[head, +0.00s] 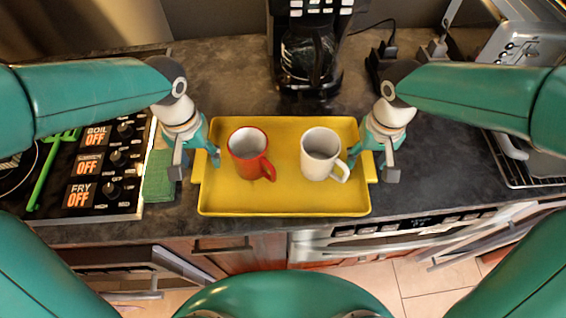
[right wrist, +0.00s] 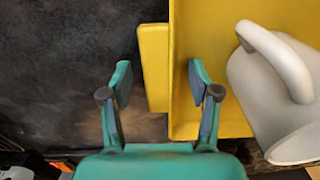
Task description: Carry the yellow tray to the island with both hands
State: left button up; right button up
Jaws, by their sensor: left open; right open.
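The yellow tray (head: 235,202) lies on the dark counter in the head view, with a red mug (head: 247,146) and a white mug (head: 318,152) upright on it. My left gripper (head: 196,164) is open at the tray's left handle. My right gripper (head: 371,163) is open at the right handle. In the right wrist view, the fingers of my right gripper (right wrist: 158,85) are spread on either side of the tray's handle (right wrist: 153,68), one over the counter and one over the tray. The white mug (right wrist: 275,85) is close beside the inner finger. The island cannot be made out.
A stove (head: 105,165) with a green spatula (head: 48,172) is at the left, and a green cloth (head: 158,176) lies between it and the tray. A coffee maker (head: 306,50) stands behind the tray. A toaster (head: 522,45) and a dish rack (head: 515,165) are at the right. Drawers below are open.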

pick_arm(q)
grip_shut()
pick_arm(e)
grip_shut()
pick_arm(q)
jog(key=shift+r, duration=0.15)
pick_arm(e)
jog(key=shift+r, duration=0.15)
